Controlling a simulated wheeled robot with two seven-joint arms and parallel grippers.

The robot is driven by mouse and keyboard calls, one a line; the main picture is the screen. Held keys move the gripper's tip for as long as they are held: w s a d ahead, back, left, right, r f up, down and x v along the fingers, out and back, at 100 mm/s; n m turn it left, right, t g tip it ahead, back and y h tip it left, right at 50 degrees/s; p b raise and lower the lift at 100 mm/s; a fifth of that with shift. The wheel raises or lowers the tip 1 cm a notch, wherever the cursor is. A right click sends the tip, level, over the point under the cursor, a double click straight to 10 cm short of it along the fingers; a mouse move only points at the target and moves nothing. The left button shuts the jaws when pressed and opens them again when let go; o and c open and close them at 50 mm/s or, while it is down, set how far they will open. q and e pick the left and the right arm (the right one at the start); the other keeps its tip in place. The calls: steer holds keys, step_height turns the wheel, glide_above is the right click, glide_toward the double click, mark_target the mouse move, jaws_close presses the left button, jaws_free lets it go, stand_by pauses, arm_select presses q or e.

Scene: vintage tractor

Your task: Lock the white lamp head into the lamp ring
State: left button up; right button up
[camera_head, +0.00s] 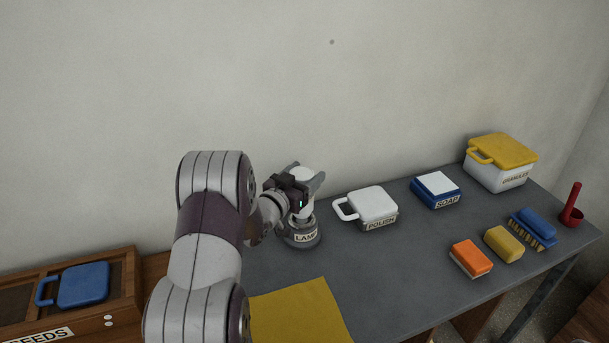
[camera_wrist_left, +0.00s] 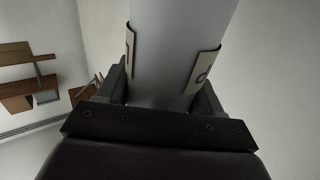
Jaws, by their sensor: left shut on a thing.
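The white lamp head (camera_head: 301,176) stands upright above the lamp ring (camera_head: 304,237), a grey round base labelled LAMP on the grey table. My left gripper (camera_head: 300,191) is shut on the lamp head and reaches in from the left. In the left wrist view the lamp head (camera_wrist_left: 172,50) fills the middle, between the gripper's fingers (camera_wrist_left: 165,95). The fingers hide part of its body in the head view. The lower part of the lamp head is at the ring, but I cannot tell whether it is locked. My right gripper is not in view.
The white POLISH box (camera_head: 372,204) stands right of the lamp, with the SOAP box (camera_head: 436,187) and yellow-lidded box (camera_head: 501,165) beyond. Sponges (camera_head: 471,257), a brush (camera_head: 535,228) and a red scoop (camera_head: 572,208) lie right. A yellow cloth (camera_head: 297,314) lies in front.

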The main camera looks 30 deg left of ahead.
arm_select(q)
steer(key=shift+f+b, duration=1.05)
steer(key=shift+f, duration=0.1)
stand_by(0.3)
steer(key=o, duration=0.7)
steer(key=c, duration=1.1)
steer(key=n+y, duration=0.2)
steer(key=y, duration=0.1)
steer(key=n+y, duration=0.2)
steer(key=y, duration=0.1)
steer(key=shift+g, duration=0.3)
steer(key=n+y, duration=0.1)
steer(key=y, duration=0.1)
steer(key=n+g+y, duration=0.1)
steer(key=y, duration=0.1)
steer(key=shift+s+a+f+n+g, duration=0.1)
steer(key=shift+a+n+g, duration=0.05)
steer(key=shift+n+g, duration=0.2)
steer(key=o, duration=1.7)
steer(key=shift+a, duration=0.15)
